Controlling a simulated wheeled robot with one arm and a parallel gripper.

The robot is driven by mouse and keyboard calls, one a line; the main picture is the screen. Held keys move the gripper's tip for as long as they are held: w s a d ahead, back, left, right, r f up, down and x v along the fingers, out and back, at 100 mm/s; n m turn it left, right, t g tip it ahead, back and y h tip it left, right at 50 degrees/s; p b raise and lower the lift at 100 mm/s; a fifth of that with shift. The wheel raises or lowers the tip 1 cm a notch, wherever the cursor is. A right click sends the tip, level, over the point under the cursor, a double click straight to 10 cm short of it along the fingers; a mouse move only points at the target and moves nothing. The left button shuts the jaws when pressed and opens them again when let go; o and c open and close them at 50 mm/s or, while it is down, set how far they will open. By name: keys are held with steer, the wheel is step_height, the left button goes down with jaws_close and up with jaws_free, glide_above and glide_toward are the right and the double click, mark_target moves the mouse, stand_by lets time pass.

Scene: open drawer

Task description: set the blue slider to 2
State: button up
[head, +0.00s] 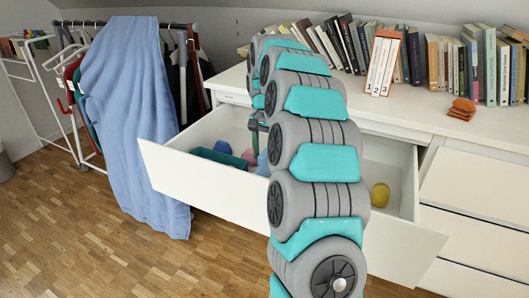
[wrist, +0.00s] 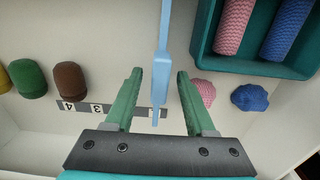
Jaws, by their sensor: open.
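The blue slider (wrist: 164,45) shows in the wrist view as a light blue upright bar with a narrow tip reaching down over the right end of a number strip (wrist: 82,107). The strip shows upside-down 4 and 3 at its left; the other numbers are hidden by my left finger and the slider tip. My gripper (wrist: 157,75) is open, with one green finger on each side of the slider and a gap to both. In the head view my arm hides most of the gripper over the open white drawer (head: 210,186).
A teal tray (wrist: 201,45) holds pink and blue rolls at the right. Pink (wrist: 205,92) and blue (wrist: 250,97) lumps lie below it. Brown (wrist: 70,80) and green (wrist: 28,78) pieces stand left. Books (head: 345,45) line the top. A clothes rack (head: 75,160) stands left.

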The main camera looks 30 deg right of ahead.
jaws_close()
stand_by(0.5)
stand_by(1.0)
